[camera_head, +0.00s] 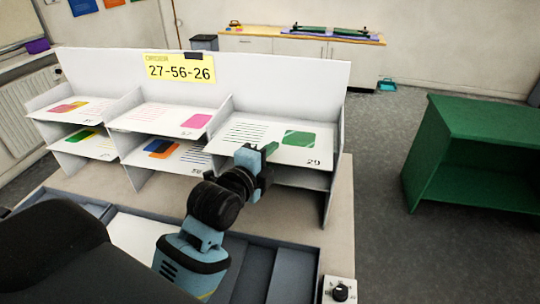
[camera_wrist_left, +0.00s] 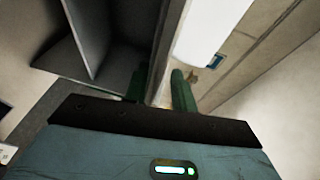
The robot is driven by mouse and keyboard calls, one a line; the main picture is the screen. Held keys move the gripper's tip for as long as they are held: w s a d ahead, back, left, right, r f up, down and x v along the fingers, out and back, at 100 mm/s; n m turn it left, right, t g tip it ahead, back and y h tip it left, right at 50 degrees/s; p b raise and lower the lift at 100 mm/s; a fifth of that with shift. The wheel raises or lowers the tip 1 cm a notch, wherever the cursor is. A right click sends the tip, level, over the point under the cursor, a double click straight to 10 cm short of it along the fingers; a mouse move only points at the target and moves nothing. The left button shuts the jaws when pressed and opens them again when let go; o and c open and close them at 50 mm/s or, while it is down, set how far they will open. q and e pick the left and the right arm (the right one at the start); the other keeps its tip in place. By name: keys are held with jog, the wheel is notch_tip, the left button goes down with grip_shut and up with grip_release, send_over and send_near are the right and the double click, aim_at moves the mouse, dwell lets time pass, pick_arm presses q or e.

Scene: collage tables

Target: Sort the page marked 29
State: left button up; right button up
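The page marked 29 (camera_head: 262,133), white with text lines and a green picture, lies in the top right compartment of the white sorting rack (camera_head: 205,75). My left gripper (camera_head: 258,153) is at the front edge of that compartment, beside the page's near edge and overlapping it in the head view. In the left wrist view its two green fingertips (camera_wrist_left: 160,88) stand apart with a gap between them. I cannot tell whether they touch the page or the shelf. My right gripper is not in view.
Other pages lie in the rack's left (camera_head: 68,108), middle (camera_head: 160,118) and lower compartments. A yellow order sign (camera_head: 180,68) reads 27-56-26. A grey tray (camera_head: 290,275) and a knob box (camera_head: 339,291) are at the front. A green table (camera_head: 475,140) stands right, across open floor.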

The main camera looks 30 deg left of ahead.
pick_arm(q)
jog(key=s+r, duration=0.1)
jog(key=s, duration=0.6)
jog(key=shift+s+a, duration=0.2)
jog(key=shift+s, duration=0.2)
dwell(0.3)
